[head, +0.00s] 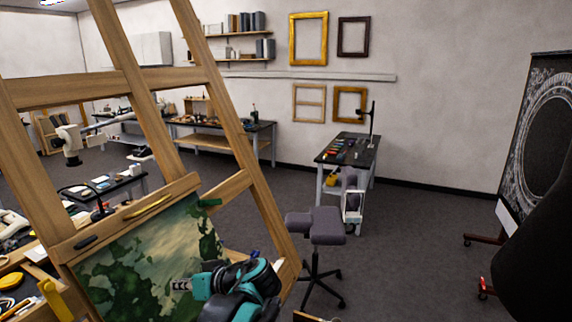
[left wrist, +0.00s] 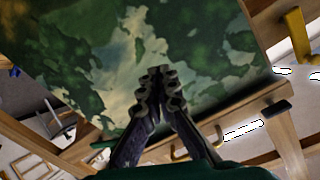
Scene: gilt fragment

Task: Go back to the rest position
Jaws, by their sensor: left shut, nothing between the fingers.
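My left gripper (head: 182,285) is at the bottom of the head view, in front of a green and cream painting (head: 135,265) on a wooden easel. In the left wrist view, the fingers of my left gripper (left wrist: 158,75) meet at their tips with nothing between them. The painting (left wrist: 90,60) fills much of that view behind the fingers. I cannot tell whether the fingertips touch its surface. My right gripper does not show in either view.
The easel's wooden frame (head: 235,130) rises close in front on the left. A grey stool (head: 318,225) stands to the right of it. A dark-topped workbench (head: 348,150) is at the wall. A dark patterned panel (head: 540,140) stands at the right. Open floor (head: 410,240) lies between.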

